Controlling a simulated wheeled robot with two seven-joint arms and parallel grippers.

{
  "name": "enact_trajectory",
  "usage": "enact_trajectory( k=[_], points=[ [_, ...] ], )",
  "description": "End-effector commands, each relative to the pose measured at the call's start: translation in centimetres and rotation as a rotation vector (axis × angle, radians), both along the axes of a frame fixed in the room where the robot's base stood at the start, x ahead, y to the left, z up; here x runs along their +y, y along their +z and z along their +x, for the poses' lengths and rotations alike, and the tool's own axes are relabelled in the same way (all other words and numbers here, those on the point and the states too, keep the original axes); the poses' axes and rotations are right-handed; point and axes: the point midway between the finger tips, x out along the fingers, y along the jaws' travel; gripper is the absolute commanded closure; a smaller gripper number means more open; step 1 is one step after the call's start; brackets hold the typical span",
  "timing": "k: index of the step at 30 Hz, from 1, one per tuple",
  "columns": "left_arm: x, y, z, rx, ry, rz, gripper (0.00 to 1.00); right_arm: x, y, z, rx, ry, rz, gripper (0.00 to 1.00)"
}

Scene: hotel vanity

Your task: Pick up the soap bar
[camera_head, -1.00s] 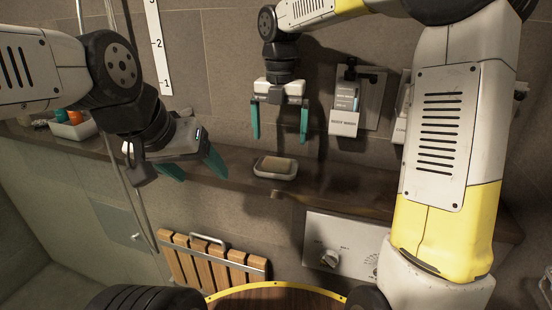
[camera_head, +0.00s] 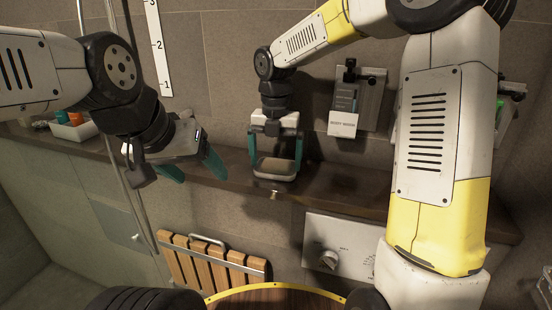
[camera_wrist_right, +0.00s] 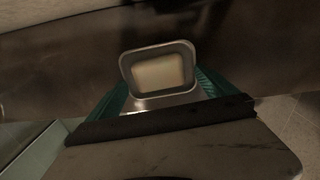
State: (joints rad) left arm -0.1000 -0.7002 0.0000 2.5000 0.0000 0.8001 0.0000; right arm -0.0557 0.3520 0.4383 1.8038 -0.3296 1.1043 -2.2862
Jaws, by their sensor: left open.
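The pale soap bar (camera_wrist_right: 158,73) lies in a grey, rounded rectangular soap dish (camera_wrist_right: 128,62), as the right wrist view shows. My left gripper (camera_head: 194,170) is open and empty above the shelf to the left.
The dark wooden shelf (camera_head: 345,188) runs along the tiled wall. A body wash dispenser (camera_head: 343,124) hangs on the wall to the right. A white tray (camera_head: 75,130) with small bottles stands at the far left. A slatted wooden seat (camera_head: 205,262) and a control panel (camera_head: 340,240) are below.

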Motion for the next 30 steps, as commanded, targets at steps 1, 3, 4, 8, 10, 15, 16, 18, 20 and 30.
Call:
enact_trajectory(
  k=[1,3,4,8,10,15,16,18,20,30],
  points=[
    [0.0,0.0,0.0,0.000,0.000,0.000,0.30,0.0,-1.0,-0.3,0.019,-0.001,-0.001,0.19],
    [0.0,0.0,0.0,0.000,0.000,0.000,0.30,-0.1,-1.0,-0.3,0.019,-0.001,0.000,0.33],
    [0.0,0.0,0.0,0.000,0.000,0.000,0.30,-0.1,-1.0,-0.3,0.018,-0.001,0.000,0.39],
    [0.0,0.0,0.0,0.000,0.000,0.000,0.30,-0.1,-1.0,-0.3,0.019,-0.002,0.000,0.65],
    [0.0,0.0,0.0,0.000,0.000,0.000,0.30,0.0,-1.0,-0.3,0.019,-0.001,0.001,0.78],
    [0.0,0.0,0.0,0.000,0.000,0.000,0.30,0.0,-1.0,-0.3,0.020,-0.001,0.002,0.94],
    [0.0,0.0,0.0,0.000,0.000,0.000,0.30,0.1,-1.0,-0.4,0.020,-0.001,0.002,0.94],
    [0.0,0.0,0.0,0.000,0.000,0.000,0.30,0.1,-1.0,-0.4,0.020,-0.001,0.002,0.94],
    [0.0,0.0,0.0,0.000,0.000,0.000,0.30,0.1,-1.0,-0.4,0.020,-0.001,0.003,0.94],
    [0.0,0.0,0.0,0.000,0.000,0.000,0.30,0.1,0.5,-0.3,0.017,0.000,0.004,0.94]
  ],
)
